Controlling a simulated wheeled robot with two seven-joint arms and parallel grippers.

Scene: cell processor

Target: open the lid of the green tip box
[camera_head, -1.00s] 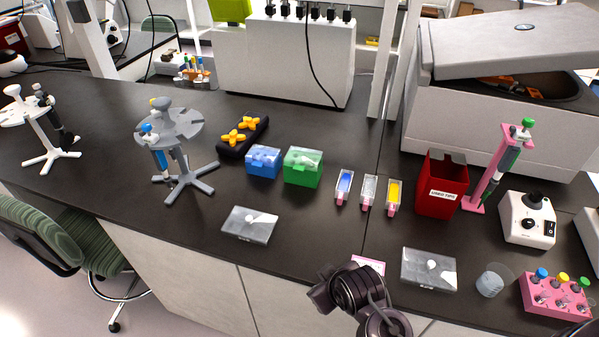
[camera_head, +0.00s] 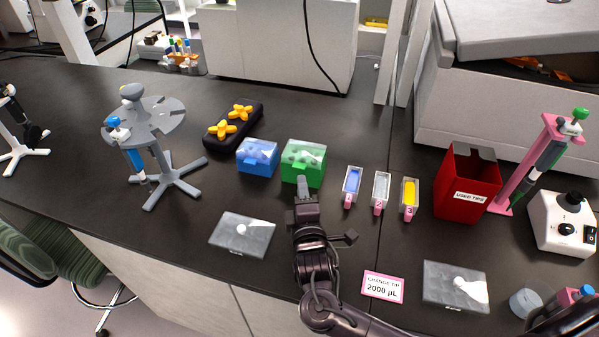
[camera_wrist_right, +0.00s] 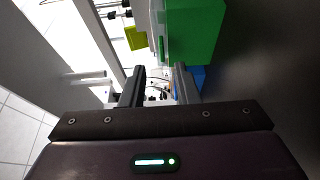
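The green tip box (camera_head: 303,168) stands on the dark bench, its clear lid (camera_head: 304,152) shut on top. It also shows at the top of the right wrist view (camera_wrist_right: 194,32), with the clear lid (camera_wrist_right: 157,22) on its left side. My right gripper (camera_head: 303,183) is at the front face of the box, just below the lid. In the wrist view the two fingers (camera_wrist_right: 159,72) stand apart with nothing held. The lid's front edge lines up with the gap between them. I cannot tell whether a fingertip touches the box. My left gripper is not in view.
A blue tip box (camera_head: 257,158) stands close on the left. Several small reservoirs (camera_head: 381,190) and a red used-tips bin (camera_head: 466,184) are on the right. A flat clear-lidded case (camera_head: 242,234) lies front left, and a pipette carousel (camera_head: 150,135) stands farther left.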

